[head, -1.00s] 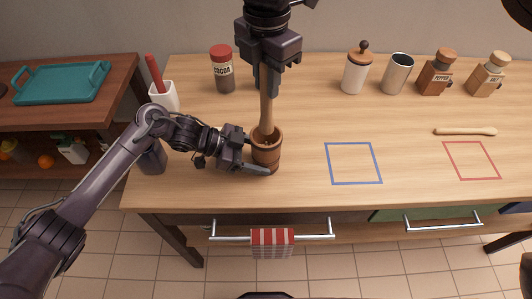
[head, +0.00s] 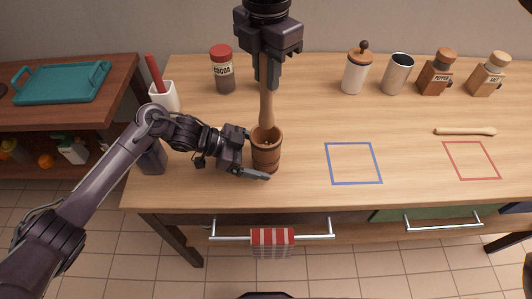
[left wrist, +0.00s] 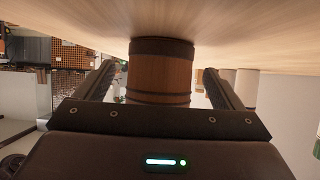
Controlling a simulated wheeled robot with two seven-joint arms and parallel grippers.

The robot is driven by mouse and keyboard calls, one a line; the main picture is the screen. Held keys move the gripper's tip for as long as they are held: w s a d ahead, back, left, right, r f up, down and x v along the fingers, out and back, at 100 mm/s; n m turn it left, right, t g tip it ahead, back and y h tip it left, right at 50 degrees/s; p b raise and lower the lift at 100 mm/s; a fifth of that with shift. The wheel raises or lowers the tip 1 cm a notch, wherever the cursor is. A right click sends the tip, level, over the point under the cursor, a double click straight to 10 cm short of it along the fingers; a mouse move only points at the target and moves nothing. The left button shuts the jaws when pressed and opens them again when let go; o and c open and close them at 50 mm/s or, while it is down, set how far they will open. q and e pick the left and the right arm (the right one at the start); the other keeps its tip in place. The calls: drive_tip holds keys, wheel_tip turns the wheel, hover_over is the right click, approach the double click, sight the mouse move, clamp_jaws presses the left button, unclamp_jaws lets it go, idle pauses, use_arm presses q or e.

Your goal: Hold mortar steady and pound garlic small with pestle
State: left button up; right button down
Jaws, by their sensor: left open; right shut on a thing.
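The wooden mortar (head: 267,153) stands upright on the table, left of the blue square. My left gripper (head: 258,155) is open around the mortar, one finger in front of it and one behind. In the left wrist view the mortar (left wrist: 160,75) sits between the two spread fingers, with a gap on each side. My right gripper (head: 268,80) is above, shut on the upper part of the wooden pestle (head: 267,105). The pestle is upright, and its lower end is at the mortar's mouth. The garlic inside cannot be made out clearly.
A blue square outline (head: 353,163) and a red one (head: 471,160) mark the table, with a wooden stick (head: 465,132) above the red. A cocoa jar (head: 222,70), a white holder (head: 163,97) and several containers stand behind. The middle is clear.

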use_arm(q)
drive_tip(key=v, duration=0.7)
drive_tip(key=shift+a+r, duration=0.1)
drive_tip(key=shift+a, duration=0.15)
